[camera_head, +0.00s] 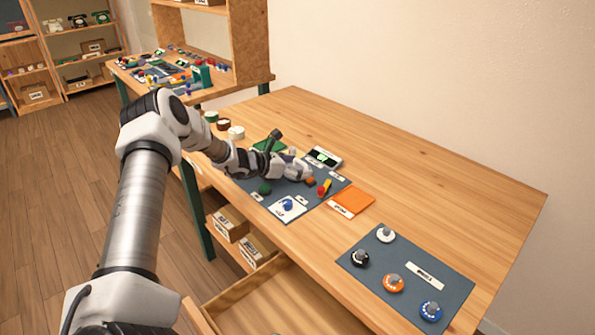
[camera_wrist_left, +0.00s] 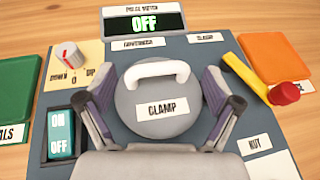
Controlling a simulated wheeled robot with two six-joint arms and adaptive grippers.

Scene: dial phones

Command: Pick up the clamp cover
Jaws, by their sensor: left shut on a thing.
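The clamp cover (camera_wrist_left: 158,112) is a round grey disc with a white handle and a CLAMP label. It fills the middle of the left wrist view. My left gripper (camera_wrist_left: 163,92) is shut on it, with one finger against each side of its rim. In the head view my left gripper (camera_head: 297,171) is over the grey-blue work mat (camera_head: 255,189) and largely hides the cover. I cannot tell whether the cover is raised off the mat. My right gripper does not show.
A display reading OFF (camera_wrist_left: 145,22) stands behind the cover. A red and yellow lever (camera_wrist_left: 282,93) is on the right, beside an orange mat (camera_head: 355,199). An ON/OFF switch (camera_wrist_left: 61,134) is on the left. A panel with several dials (camera_head: 405,310) lies nearer. The table's right is clear.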

